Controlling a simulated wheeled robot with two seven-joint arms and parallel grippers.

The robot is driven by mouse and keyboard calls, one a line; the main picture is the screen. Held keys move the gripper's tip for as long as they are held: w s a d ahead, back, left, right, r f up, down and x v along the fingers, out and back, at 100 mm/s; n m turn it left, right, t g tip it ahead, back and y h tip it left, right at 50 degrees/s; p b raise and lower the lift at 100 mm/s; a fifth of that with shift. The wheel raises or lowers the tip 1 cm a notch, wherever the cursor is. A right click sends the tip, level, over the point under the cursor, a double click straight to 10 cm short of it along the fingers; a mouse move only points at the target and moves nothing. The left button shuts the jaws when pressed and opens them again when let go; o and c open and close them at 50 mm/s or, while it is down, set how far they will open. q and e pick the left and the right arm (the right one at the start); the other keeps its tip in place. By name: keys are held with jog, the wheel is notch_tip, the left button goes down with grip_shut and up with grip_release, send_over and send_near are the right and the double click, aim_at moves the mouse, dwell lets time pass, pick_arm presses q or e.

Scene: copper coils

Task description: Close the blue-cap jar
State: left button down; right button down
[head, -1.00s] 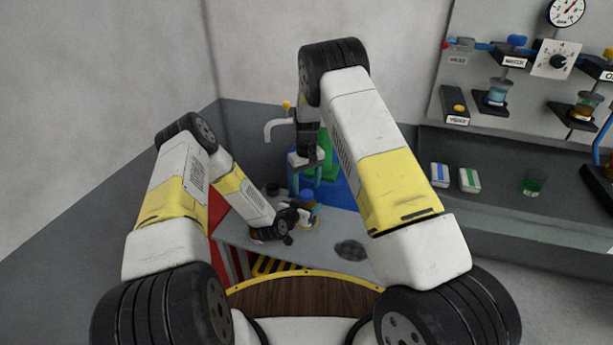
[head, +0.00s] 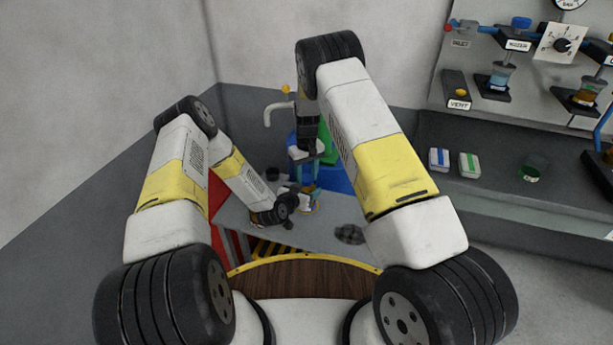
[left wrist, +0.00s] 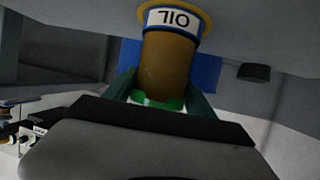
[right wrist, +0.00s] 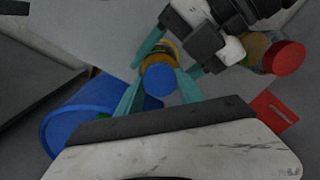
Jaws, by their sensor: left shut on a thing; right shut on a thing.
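The amber jar (left wrist: 165,65) with an OIL label stands on the grey table and also shows in the head view (head: 311,207). My left gripper (head: 298,203) is shut around the jar's side; its teal fingers flank it in the left wrist view (left wrist: 160,88). The blue cap (right wrist: 160,80) sits between the teal fingers of my right gripper (right wrist: 158,92), which points down from above the jar. The right gripper (head: 305,181) is shut on the cap. The cap overlaps the jar in the right wrist view; I cannot tell whether it is seated or threaded.
A red-capped jar (right wrist: 285,57) stands beside the left gripper. A blue drum (right wrist: 60,128) is behind the table. A dark round grate (head: 350,234) lies on the table's right part. A wall panel and shelf (head: 500,215) are at the right.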

jog(key=c, duration=0.7)
grip_release()
notch_tip(320, 180, up, 12)
pick_arm(q)
jog(key=shift+c, duration=1.2)
grip_release()
jog(key=v, duration=0.7)
jog(key=shift+s+a, duration=0.2)
jog(key=shift+s, duration=0.1)
